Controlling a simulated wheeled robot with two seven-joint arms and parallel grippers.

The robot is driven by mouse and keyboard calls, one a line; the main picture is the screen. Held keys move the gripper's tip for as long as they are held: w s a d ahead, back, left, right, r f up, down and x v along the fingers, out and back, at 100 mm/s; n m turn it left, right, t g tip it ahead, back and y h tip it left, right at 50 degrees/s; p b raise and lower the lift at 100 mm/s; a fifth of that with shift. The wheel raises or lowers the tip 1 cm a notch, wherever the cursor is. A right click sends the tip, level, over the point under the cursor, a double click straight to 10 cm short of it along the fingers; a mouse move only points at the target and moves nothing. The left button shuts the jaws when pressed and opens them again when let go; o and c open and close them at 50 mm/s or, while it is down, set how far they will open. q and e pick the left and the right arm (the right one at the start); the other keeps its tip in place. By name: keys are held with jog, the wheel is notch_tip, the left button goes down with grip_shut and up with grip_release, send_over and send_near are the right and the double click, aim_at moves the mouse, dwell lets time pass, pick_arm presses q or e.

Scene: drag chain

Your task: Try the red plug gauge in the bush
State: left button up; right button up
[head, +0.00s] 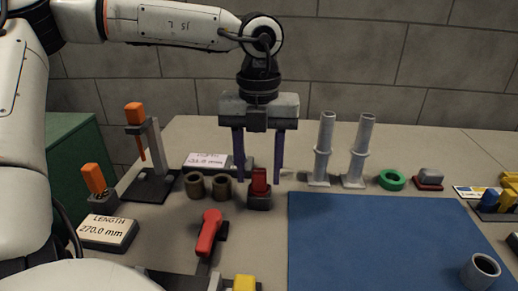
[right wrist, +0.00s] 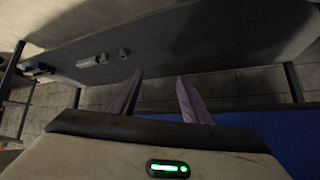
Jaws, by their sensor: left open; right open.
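The red plug gauge (head: 259,181) stands upright in a dark block at the middle of the table in the head view. My left gripper (head: 259,176) is open, pointing down, with one purple finger on each side of the gauge's red top in the picture; I see no contact. Two short brown hollow rings (head: 207,186) stand side by side left of it. A grey hollow cylinder (head: 480,271) stands at the blue mat's front right. I cannot tell which of these is the bush. My right gripper (right wrist: 159,77) is open and empty in the right wrist view.
The blue mat (head: 375,235) is mostly bare. Two tall grey posts (head: 341,150) and a green ring (head: 391,179) stand behind it. A red-handled tool (head: 208,232) lies in front of the gauge. Length (head: 105,231) and depth displays stand at the left.

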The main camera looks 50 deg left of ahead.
pick_arm(q)
jog(key=shift+f, duration=0.6)
pick_arm(e)
jog(key=shift+w+r, duration=0.1)
jog(key=shift+w, duration=0.15)
pick_arm(q)
grip_shut()
jog(key=shift+r+p, duration=1.6)
jog(key=shift+r, duration=1.4)
pick_arm(e)
jog(key=shift+r, duration=1.6)
